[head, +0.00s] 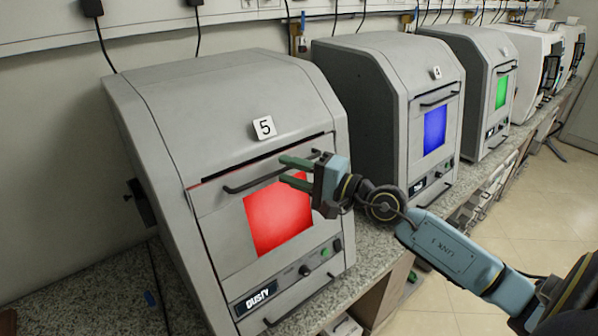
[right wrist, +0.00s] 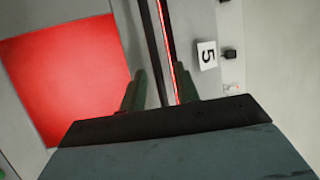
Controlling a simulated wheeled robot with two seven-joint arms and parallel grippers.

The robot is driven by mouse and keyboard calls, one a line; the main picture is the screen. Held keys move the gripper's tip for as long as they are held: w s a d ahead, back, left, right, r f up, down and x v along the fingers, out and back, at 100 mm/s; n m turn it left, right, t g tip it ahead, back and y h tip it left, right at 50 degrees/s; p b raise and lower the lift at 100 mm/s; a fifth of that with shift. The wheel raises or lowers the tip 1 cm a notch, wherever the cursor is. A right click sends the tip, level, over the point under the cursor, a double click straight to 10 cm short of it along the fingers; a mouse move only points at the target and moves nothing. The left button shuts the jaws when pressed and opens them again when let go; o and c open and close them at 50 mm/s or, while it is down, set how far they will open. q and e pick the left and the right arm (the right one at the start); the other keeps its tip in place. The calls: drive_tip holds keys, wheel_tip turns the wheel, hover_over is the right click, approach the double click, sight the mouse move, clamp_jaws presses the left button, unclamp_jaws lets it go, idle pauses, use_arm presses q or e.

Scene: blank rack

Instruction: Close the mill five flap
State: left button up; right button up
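Mill five (head: 230,100) is the grey cabinet nearest me, with a "5" label (head: 264,127) above its flap. The flap (head: 222,222) has a red window and a dark bar handle (head: 245,185) near its top. A narrow dark gap with a red line shows along the flap's top edge, so it looks slightly ajar. My right gripper (head: 282,170) is at the right part of the handle, fingers apart. In the right wrist view, the handle (right wrist: 151,35) runs between the open fingers (right wrist: 160,72); contact cannot be told. My left gripper is out of view.
Mill four (head: 385,95), with a blue window, stands to the right, and a green-windowed mill (head: 480,70) beyond it. The granite counter (head: 375,250) carries them. Cables hang on the wall behind. Tiled floor is open at right.

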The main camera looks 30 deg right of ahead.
drive_tip(key=b+v, duration=0.8)
drive_tip(key=v, duration=0.5)
drive_tip(key=shift+s, duration=0.1)
idle(0.4)
